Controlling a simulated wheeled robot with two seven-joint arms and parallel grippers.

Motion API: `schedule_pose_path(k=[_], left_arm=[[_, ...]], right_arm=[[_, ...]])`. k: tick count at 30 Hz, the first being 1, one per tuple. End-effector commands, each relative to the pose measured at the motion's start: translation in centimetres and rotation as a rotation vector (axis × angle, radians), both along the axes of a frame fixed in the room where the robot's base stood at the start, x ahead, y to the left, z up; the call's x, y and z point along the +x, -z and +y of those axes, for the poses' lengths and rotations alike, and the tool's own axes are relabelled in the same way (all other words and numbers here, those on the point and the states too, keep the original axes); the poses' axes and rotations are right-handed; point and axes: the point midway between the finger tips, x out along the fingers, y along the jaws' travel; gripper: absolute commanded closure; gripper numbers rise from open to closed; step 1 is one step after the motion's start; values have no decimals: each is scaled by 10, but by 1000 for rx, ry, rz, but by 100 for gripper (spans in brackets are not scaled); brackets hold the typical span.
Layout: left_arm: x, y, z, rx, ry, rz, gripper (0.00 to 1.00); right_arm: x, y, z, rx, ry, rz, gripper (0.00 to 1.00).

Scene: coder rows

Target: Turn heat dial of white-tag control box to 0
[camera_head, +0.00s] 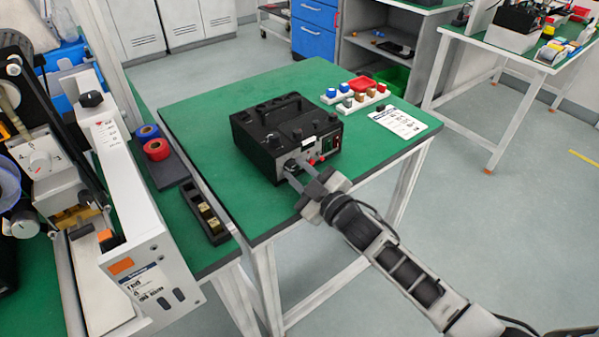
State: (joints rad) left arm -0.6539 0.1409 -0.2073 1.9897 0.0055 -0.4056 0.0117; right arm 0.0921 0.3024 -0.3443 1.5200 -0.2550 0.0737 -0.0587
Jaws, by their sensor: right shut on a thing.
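The control box (262,132) is black with a grey front panel and stands on the green table. A small white tag (309,142) shows on its top front edge. My right gripper (291,173) reaches in from the lower right and is shut on a dark dial (289,165) at the left of the front panel. The dial's lettering and pointer are too small to read. Red knobs (317,159) and a small display sit to the right of it. My left gripper is not in view.
A white machine (135,220) and tape rolls (156,150) stand at left.

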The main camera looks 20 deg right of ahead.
Motion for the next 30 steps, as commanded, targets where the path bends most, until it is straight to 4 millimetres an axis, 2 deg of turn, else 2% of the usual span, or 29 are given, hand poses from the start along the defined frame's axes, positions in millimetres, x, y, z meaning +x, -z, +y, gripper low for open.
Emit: schedule_pose_path(k=[18, 30], left_arm=[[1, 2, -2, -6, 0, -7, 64], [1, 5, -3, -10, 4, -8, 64]], right_arm=[[0, 1, 0, -546, -1, -200, 97], [0, 1, 0, -806, -1, -295, 97]])
